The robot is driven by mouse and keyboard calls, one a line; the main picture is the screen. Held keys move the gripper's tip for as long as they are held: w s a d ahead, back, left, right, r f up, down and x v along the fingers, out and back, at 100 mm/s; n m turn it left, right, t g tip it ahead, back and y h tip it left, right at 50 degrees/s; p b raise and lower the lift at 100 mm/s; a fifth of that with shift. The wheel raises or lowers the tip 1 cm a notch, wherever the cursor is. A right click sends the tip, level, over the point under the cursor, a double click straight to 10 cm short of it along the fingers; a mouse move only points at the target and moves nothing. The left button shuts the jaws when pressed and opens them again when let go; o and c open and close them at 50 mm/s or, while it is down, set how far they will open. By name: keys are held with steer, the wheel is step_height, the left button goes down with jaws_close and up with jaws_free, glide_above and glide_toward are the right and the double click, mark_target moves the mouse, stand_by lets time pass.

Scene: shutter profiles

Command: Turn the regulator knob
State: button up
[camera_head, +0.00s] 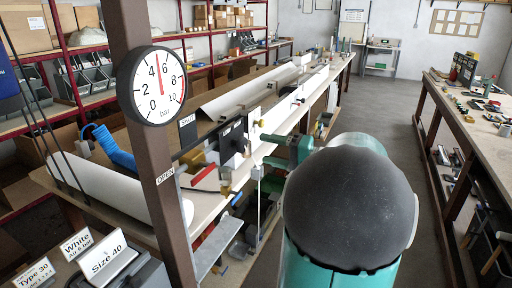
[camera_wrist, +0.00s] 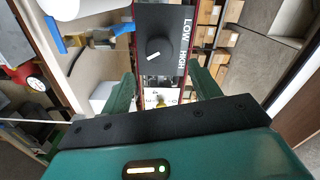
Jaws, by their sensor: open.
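The regulator is a black box with LOW and HIGH printed on its face. In the wrist view its round black knob (camera_wrist: 158,49) carries a white pointer mark slanting down-left. In the head view the black box (camera_head: 232,143) stands behind the brown post, at the bench edge. My gripper (camera_head: 268,150) is to the right of the box in the head view. In the wrist view my gripper (camera_wrist: 163,75) has its green fingers spread apart with nothing between them. The knob lies ahead of the fingers, apart from them.
A round pressure gauge (camera_head: 157,86) on the brown post (camera_head: 150,150) reads about 5 bar. OPEN and SHUT labels are by the post. White profiles (camera_head: 250,95) lie along the bench. Sign plates stand at lower left. The aisle floor (camera_head: 395,150) at right is clear.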

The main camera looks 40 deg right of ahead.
steer(key=v, duration=0.7)
steer(key=shift+s, duration=0.35)
steer(key=w+a+f+n+g+y, duration=0.1)
steer(key=w+a+f+n+g, duration=0.2)
steer(key=a, duration=0.6)
steer(key=w+a+f+g+y, duration=0.15)
steer(key=a+g, duration=0.25)
steer(key=a, duration=0.5)
steer(key=s+a+f+n+g+h, duration=0.1)
steer(key=s+a+f+n+h, duration=0.1)
steer(key=a, duration=0.4)
steer(key=s+a+f+n+g+h, duration=0.2)
steer(key=a+n+h, duration=0.1)
steer(key=a, duration=0.3)
steer(key=s+a+f+n+g+h, duration=0.1)
steer(key=s+a+f+n+h, duration=0.1)
steer(key=a, duration=0.4)
steer(key=shift+s+a+n+h, duration=0.35)
steer(key=shift+n+h, duration=0.15)
steer(key=shift+h, duration=0.35)
